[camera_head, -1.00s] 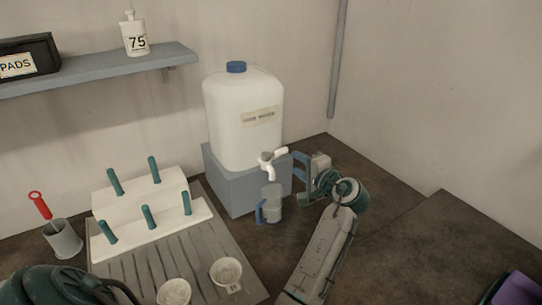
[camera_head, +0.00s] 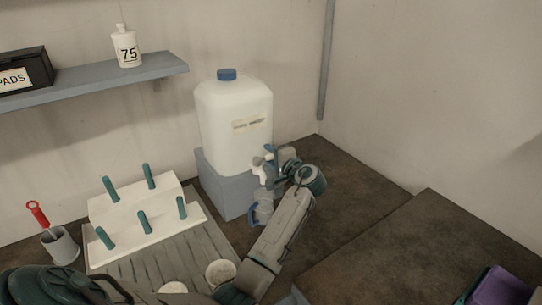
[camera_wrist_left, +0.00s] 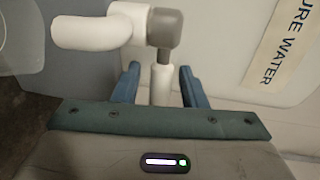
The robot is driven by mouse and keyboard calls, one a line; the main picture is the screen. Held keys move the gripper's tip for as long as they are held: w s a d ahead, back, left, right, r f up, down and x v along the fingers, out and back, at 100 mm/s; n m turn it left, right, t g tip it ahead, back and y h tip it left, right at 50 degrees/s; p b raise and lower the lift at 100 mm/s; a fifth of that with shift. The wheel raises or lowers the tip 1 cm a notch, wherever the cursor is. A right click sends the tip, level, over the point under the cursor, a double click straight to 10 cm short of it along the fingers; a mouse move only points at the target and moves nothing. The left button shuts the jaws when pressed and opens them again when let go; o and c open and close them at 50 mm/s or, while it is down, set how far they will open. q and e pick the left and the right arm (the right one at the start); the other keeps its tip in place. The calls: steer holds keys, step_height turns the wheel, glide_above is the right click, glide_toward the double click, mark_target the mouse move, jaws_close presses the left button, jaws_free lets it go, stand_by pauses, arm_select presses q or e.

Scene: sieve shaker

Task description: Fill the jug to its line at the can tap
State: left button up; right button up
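The white water can (camera_head: 235,105) with a blue cap stands on a grey block (camera_head: 222,190). Its white tap (camera_head: 259,168) sticks out at the front, low down. The clear jug (camera_head: 264,208) with a blue handle (camera_head: 252,216) stands below the tap, partly hidden by my left arm; its line and water level cannot be made out. My left gripper (camera_head: 274,160) is at the tap. In the left wrist view, its blue fingers (camera_wrist_left: 159,88) are open on either side of a slim white part of the tap (camera_wrist_left: 160,75), with gaps visible. My right gripper is out of view.
A white rack with teal pegs (camera_head: 140,212) stands on a ribbed grey board (camera_head: 205,240), with white cups (camera_head: 220,272) in front. A grey pot (camera_head: 60,247) holds a red-handled tool. A purple container (camera_head: 497,288) is at the lower right.

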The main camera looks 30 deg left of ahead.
arm_select(q)
jaws_close()
steer(key=m+t+p, duration=0.1)
steer(key=d+m+t+h+p, duration=0.1)
steer(key=t+p, duration=0.1)
steer(key=shift+s+r+h, duration=0.2)
steer(key=shift+s+h, duration=0.1)
steer(key=shift+s, duration=0.1)
steer(key=shift+s+d+f+m+t+h+p, duration=0.1)
steer(key=shift+d+f+m+t+h+p, duration=0.05)
steer(key=shift+m+t+h+p, duration=0.3)
steer(key=shift+s+d+f+m+t+h+p, duration=0.1)
steer(key=shift+d+m+t+h+p, duration=0.1)
steer(key=shift+m+t+h, duration=0.25)
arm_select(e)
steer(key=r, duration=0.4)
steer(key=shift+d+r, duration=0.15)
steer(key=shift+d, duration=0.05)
arm_select(q)
jaws_free()
steer(key=shift+a, duration=0.1)
